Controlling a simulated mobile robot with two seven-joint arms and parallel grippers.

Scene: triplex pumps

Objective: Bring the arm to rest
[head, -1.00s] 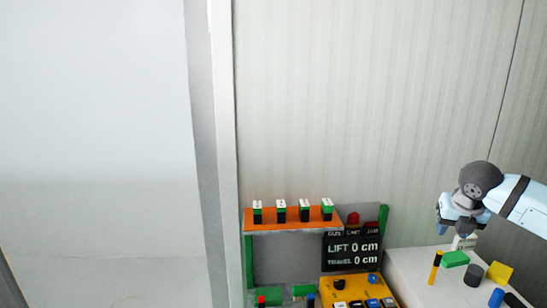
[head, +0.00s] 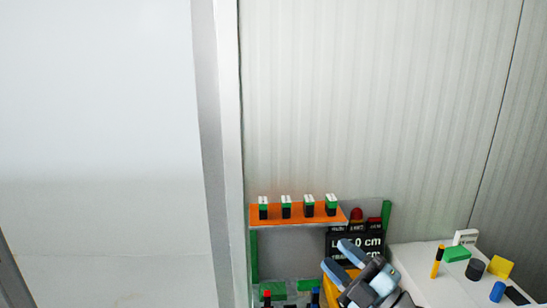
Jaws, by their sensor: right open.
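My right gripper (head: 340,259) is at the bottom of the head view, in front of the yellow panel (head: 330,285) and the lower part of the black display (head: 372,241). Its two blue-grey fingers point up and left and stand apart, with nothing seen between them. The gripper hides most of the panel and part of the display's text. My left gripper is not in view.
An orange shelf (head: 289,218) carries several black, green and white blocks. A white table (head: 428,282) at the right holds a yellow-black stick (head: 438,261), a green block (head: 457,254), a dark cylinder (head: 475,269), a yellow piece (head: 500,266) and a blue cylinder (head: 498,291).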

